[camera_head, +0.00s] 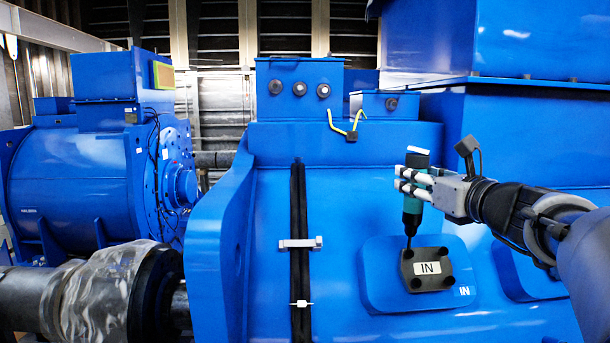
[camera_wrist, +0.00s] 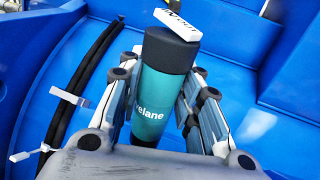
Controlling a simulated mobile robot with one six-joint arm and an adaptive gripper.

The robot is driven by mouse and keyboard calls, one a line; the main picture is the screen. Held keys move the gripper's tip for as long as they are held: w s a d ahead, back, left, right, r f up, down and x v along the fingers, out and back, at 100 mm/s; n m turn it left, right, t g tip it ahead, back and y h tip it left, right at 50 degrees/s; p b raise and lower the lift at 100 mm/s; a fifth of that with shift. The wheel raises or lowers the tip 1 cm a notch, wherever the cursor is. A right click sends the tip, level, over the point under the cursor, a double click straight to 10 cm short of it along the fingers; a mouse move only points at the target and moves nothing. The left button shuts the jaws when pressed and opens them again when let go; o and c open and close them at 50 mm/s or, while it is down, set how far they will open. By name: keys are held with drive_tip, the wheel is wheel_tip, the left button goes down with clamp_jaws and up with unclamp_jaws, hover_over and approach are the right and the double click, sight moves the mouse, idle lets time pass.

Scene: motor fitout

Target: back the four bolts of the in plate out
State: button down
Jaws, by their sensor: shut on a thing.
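The dark in plate (camera_head: 428,269), with a white IN label, lies on a raised blue pad on the motor housing. Dark bolt heads show at its corners, such as the upper right one (camera_head: 443,252) and the lower left one (camera_head: 415,284). My gripper (camera_head: 405,180) is shut on a teal and black driver (camera_head: 412,207), held upright above the plate. The driver's thin bit points down at the upper left corner and seems to meet the bolt there; exact seating cannot be told. In the wrist view the driver (camera_wrist: 165,85) stands between both fingers, and the plate is hidden.
A black cable run (camera_head: 299,230) with a white clip (camera_head: 300,243) goes down the housing left of the plate. A yellow-green wire (camera_head: 346,132) sticks out above. A second blue pad (camera_head: 525,270) lies right of the plate, partly behind my arm.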

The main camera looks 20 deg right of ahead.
sight(422, 153)
drive_tip(key=shift+f, duration=0.2)
drive_tip(key=shift+r, duration=0.4)
idle(0.7)
drive_tip(key=shift+r+p, duration=2.2)
drive_tip(key=shift+r, duration=0.2)
wheel_tip(422, 153, up, 5)
drive_tip(key=p, duration=0.4)
drive_tip(key=shift+f, duration=0.1)
